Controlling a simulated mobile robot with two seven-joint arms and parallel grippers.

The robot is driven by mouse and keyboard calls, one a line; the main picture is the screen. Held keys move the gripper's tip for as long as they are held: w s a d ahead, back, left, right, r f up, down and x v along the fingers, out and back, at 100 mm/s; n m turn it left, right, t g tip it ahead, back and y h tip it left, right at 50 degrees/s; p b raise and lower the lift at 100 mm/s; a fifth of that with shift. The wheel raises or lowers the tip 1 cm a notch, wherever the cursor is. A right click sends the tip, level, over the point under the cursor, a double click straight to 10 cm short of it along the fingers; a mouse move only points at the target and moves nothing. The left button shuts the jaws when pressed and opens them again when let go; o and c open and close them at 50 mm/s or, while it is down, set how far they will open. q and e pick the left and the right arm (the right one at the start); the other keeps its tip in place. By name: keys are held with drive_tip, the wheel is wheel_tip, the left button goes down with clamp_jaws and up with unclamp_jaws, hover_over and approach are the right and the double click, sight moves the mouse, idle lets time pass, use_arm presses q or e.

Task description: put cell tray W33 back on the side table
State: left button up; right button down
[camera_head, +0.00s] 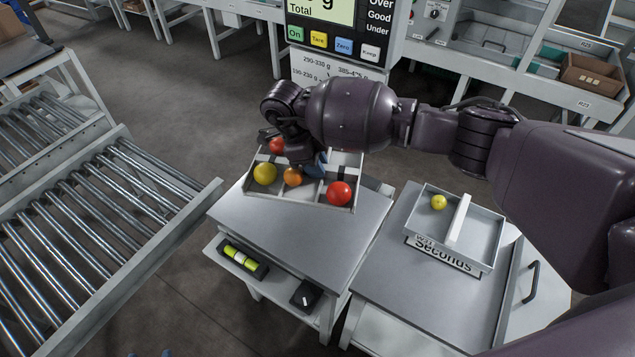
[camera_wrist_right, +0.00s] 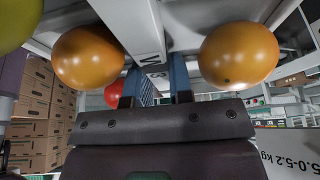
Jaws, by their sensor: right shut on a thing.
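The cell tray (camera_head: 335,208) is a pale, shallow tray with dividers, holding red, yellow and orange tomatoes in separate cells. It is at a grey-topped table (camera_head: 290,240) in the head view; I cannot tell whether it rests there or is held just above. My right gripper (camera_head: 316,168) reaches down over its middle, shut on a divider. In the right wrist view the blue fingers of that gripper (camera_wrist_right: 155,88) grip the divider (camera_wrist_right: 135,25), with an orange tomato on each side. The tray's label is only partly readable. Blue bits at the bottom edge may be my left gripper (camera_head: 160,353).
A grey bin labelled "Seconds" (camera_head: 478,259), with one yellow tomato (camera_head: 438,202), stands on the right-hand table (camera_head: 385,270). A scale display (camera_head: 335,30) stands behind the cell tray. Roller conveyors (camera_head: 90,215) lie left. A lower shelf holds small items (camera_head: 245,260).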

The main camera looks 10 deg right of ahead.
drive_tip(key=shift+r, duration=2.1)
